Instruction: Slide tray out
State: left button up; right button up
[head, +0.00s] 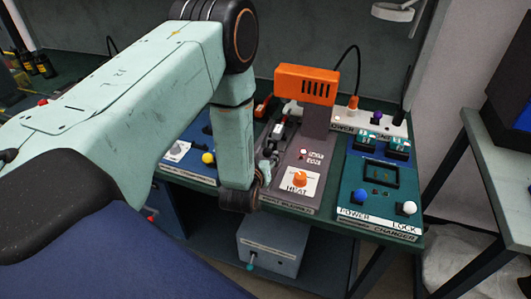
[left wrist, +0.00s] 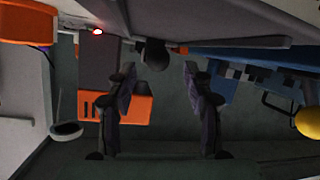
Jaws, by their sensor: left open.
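The heat station (head: 298,204) is a grey console with an orange vented head (head: 306,84) on a post and an orange knob (head: 299,179) beside the word HEAT. My left gripper (head: 277,131) is over the left side of this console, left of the post, partly hidden by my arm. In the left wrist view its two dark fingers (left wrist: 161,108) are spread apart with nothing between them. An orange slotted part (left wrist: 138,108) shows behind the left finger. I cannot make out the tray clearly in either view. My right gripper is not in view.
A teal-and-blue changer panel (head: 378,195) with POWER and LOCK knobs stands to the right. A panel with a yellow knob (head: 208,157) is to the left. A grey box (head: 270,248) sits below the bench. A thin black cable rises behind the orange head.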

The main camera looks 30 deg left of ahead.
aim_at(266, 153)
pick_arm(q)
jog(key=x, duration=0.2)
jog(key=shift+w+f, duration=0.2)
jog(key=shift+w, duration=0.1)
jog(key=shift+w+f, duration=0.15)
jog(key=shift+w, duration=0.3)
jog(key=shift+s+a, duration=0.15)
jog(key=shift+a, duration=0.1)
jog(key=shift+w+d, duration=0.1)
jog(key=shift+w, duration=0.15)
jog(key=c, duration=0.4)
jog(key=shift+s, duration=0.15)
jog(key=c, duration=0.6)
grip_shut()
